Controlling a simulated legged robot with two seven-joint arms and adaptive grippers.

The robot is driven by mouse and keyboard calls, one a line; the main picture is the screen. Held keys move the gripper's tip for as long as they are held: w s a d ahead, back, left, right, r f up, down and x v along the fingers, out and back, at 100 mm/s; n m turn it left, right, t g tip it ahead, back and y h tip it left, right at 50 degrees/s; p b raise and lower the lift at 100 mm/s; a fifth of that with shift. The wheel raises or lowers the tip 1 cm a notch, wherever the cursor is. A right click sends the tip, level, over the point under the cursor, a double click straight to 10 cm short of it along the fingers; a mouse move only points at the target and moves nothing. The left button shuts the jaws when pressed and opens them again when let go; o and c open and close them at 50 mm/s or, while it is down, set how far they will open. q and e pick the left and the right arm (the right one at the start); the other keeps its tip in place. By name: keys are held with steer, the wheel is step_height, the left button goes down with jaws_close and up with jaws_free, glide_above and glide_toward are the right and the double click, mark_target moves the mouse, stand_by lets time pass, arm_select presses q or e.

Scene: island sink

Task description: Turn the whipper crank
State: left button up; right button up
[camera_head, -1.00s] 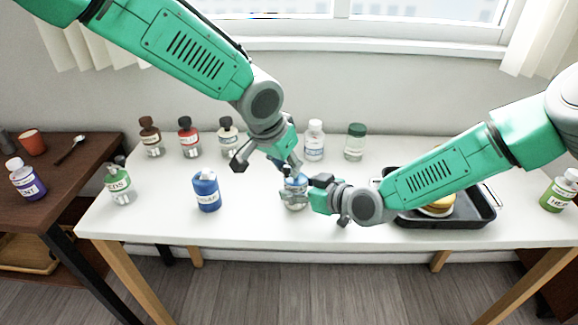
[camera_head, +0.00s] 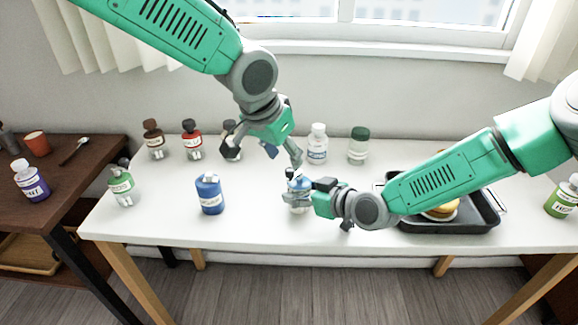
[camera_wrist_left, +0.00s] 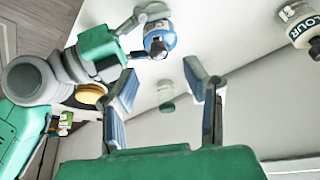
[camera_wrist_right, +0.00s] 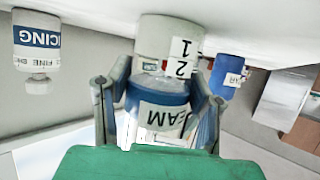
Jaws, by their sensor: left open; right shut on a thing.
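The whipper (camera_head: 297,182), a small container with a blue upper part and a pale lower part, stands upright near the middle of the white table. In the right wrist view its blue part (camera_wrist_right: 157,103) has a label ending in "EAM", and its pale part shows "1" and "2". My right gripper (camera_head: 306,191) is shut around it from the right. My left gripper (camera_head: 266,150) is open and empty, above and left of the whipper, apart from it. In the left wrist view the whipper (camera_wrist_left: 160,38) shows from above with a dark piece on top, beyond the open fingers (camera_wrist_left: 166,92).
A blue container (camera_head: 210,195) stands left of the whipper. Several bottles line the back, including one with a white cap (camera_head: 317,145) and one with a green cap (camera_head: 358,146). A dark tray (camera_head: 470,219) lies right under my right arm. The table front is clear.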

arm_select(q)
steer(key=v, duration=0.6)
steer(key=shift+r, duration=0.3)
steer(key=shift+s+a, duration=0.1)
steer(key=shift+s, duration=0.05)
arm_select(e)
steer(key=o, duration=1.3)
steer(key=shift+o, duration=0.2)
